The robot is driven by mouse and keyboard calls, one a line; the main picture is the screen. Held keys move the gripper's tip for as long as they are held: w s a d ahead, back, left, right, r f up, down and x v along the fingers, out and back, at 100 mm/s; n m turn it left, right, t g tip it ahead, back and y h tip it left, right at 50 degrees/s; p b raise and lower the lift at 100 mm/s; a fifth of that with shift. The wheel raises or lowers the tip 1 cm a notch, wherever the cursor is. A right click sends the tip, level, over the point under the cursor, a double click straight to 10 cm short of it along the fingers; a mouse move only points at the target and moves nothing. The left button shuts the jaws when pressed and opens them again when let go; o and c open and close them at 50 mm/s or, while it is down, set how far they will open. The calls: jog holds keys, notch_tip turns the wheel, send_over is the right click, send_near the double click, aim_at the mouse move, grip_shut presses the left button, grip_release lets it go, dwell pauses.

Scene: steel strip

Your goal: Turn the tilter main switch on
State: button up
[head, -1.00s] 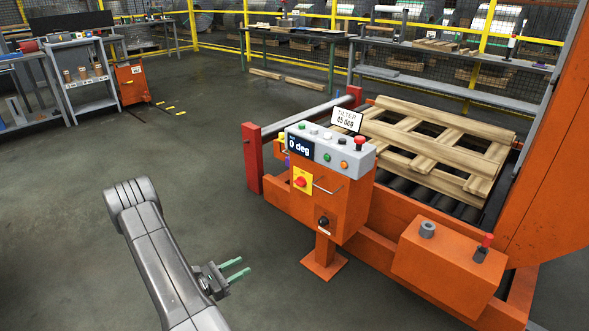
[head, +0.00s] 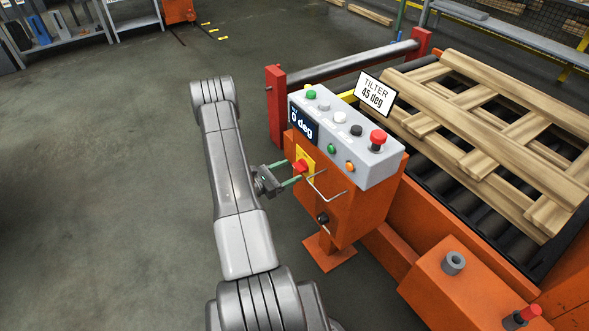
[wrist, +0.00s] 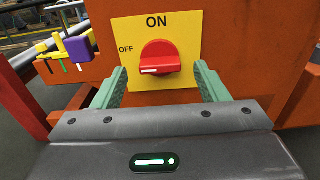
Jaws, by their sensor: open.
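The tilter main switch is a red rotary knob (wrist: 158,58) on a yellow plate (wrist: 185,30) marked ON at the top and OFF at the left. The knob's white mark lies at its left side, toward OFF. In the head view the red knob (head: 300,166) is on the side of the orange control pedestal (head: 345,205). My gripper (wrist: 158,85) is open, with one green finger at each side of the knob, low in the wrist view. In the head view my gripper (head: 288,178) points at the switch. I cannot tell whether the fingers touch the knob.
A wire handle (head: 328,188) sticks out right of the switch. The grey button panel (head: 345,140) with a red stop button (head: 378,138) is above, its display reading 0 deg. A purple padlock-like block (wrist: 78,49) hangs left. Open floor (head: 110,180) lies left.

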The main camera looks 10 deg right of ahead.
aim_at(300, 167)
jog(key=shift+x, duration=1.4)
jog(key=c, duration=1)
jog(key=shift+f+b, duration=0.1)
jog(key=shift+b, duration=0.3)
jog(key=shift+s+d+f+m+b, duration=0.1)
jog(key=shift+m+b, duration=4.4)
jog(key=shift+b, duration=1.45)
jog(key=shift+s+f+m+b, duration=0.1)
jog(key=shift+s+m+b, duration=0.05)
jog(key=shift+m+b, duration=5.05)
jog(key=shift+n+b, duration=0.6)
jog(key=shift+b, duration=0.1)
